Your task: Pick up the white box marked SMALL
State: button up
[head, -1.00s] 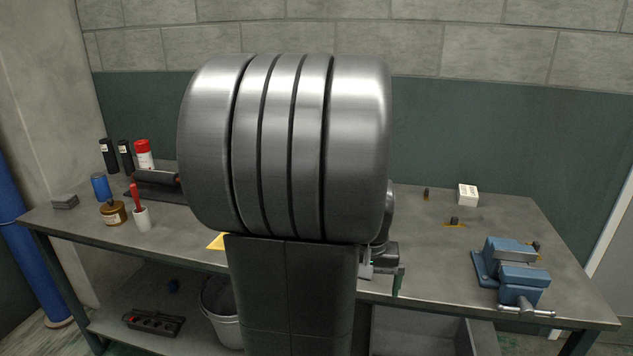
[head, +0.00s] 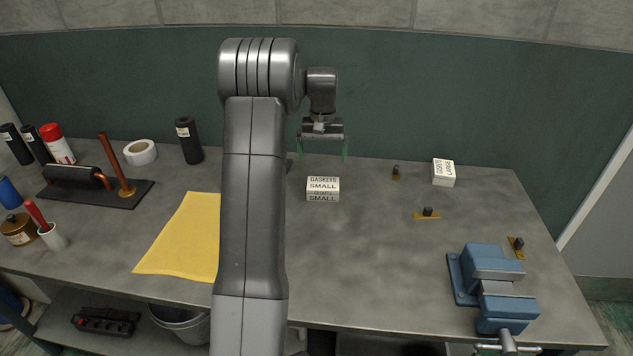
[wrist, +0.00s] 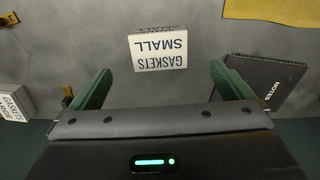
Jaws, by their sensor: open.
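The white box marked GASKETS SMALL (head: 323,189) sits on the grey workbench right of my arm in the head view. In the wrist view the same box (wrist: 158,51) appears upside down, beyond and between my fingertips. My gripper (head: 322,152) is open and empty, with green fingers pointing down. It hangs above and behind the box, apart from it. The gripper also shows in the wrist view (wrist: 161,80), its two green fingers spread wide on either side.
A white box marked LARGE (head: 443,173) stands to the right. A blue vise (head: 490,285) is at the front right. A yellow cloth (head: 182,240) lies left of my arm. A dark notebook (wrist: 262,78) shows in the wrist view.

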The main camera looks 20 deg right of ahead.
aim_at(323, 187)
notch_tip(323, 187, down, 8)
jog(key=shift+s+r+p, duration=0.1)
jog(key=shift+r+p, duration=0.05)
jog(key=shift+p, duration=0.3)
jog(key=shift+d+f+p, duration=0.2)
jog(key=shift+f+p, duration=0.65)
jog(key=shift+f, duration=1.85)
jog(key=shift+c, duration=0.4)
jog(key=c, duration=0.7)
